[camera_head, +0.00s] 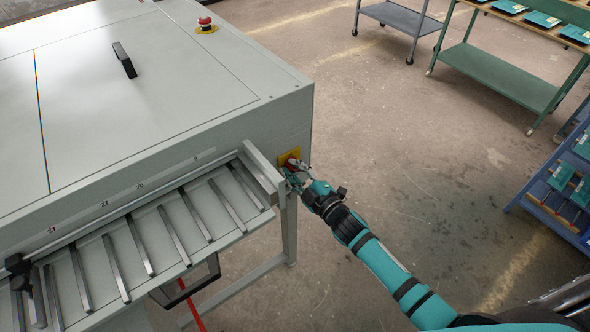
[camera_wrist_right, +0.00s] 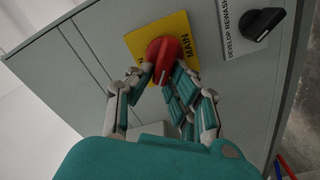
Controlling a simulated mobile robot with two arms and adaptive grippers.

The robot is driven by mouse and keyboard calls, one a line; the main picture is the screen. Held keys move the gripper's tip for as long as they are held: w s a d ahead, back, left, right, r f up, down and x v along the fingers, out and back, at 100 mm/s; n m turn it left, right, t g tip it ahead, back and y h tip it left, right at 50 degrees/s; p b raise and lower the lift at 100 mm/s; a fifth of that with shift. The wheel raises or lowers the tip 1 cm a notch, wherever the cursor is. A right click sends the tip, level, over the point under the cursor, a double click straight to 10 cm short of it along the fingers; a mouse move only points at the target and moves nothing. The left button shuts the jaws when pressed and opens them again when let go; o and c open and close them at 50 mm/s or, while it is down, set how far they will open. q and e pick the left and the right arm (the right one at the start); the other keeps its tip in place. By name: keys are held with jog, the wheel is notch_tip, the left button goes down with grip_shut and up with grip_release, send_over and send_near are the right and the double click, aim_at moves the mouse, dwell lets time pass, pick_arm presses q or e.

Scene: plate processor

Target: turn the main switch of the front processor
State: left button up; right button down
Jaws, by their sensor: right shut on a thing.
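The front processor (camera_head: 150,85) is a large light-grey cabinet filling the left of the head view. Its main switch, a red knob (camera_wrist_right: 164,58) on a yellow plate (camera_wrist_right: 178,31) marked MAIN, sits on the cabinet's side face. In the head view the yellow plate (camera_head: 283,160) shows near the right corner, with the switch partly hidden by my gripper. My right gripper (camera_head: 296,172) is at the switch; in the wrist view its fingers (camera_wrist_right: 163,85) are shut on the red knob, one on each side. My left gripper is not in view.
A black knob (camera_wrist_right: 262,23) on a plate marked DEVELOP REWASH sits beside the main switch. A slatted metal tray (camera_head: 150,240) juts from the processor just left of my gripper. A red emergency button (camera_head: 205,22) is on top. Open floor (camera_head: 400,130) lies to the right.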

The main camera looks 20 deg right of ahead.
jog(key=n+b, duration=0.1)
jog(key=n, duration=0.3)
jog(key=shift+a+f, duration=0.1)
jog(key=shift+f, duration=0.1)
jog(key=shift+f+n+b, duration=0.15)
jog(key=shift+n+b, duration=0.7)
jog(key=shift+n, duration=0.85)
jog(key=c, duration=1.3)
grip_release()
jog(key=shift+a+f, duration=0.1)
jog(key=shift+f, duration=0.05)
jog(key=v, duration=1.2)
jog(key=shift+w, duration=0.1)
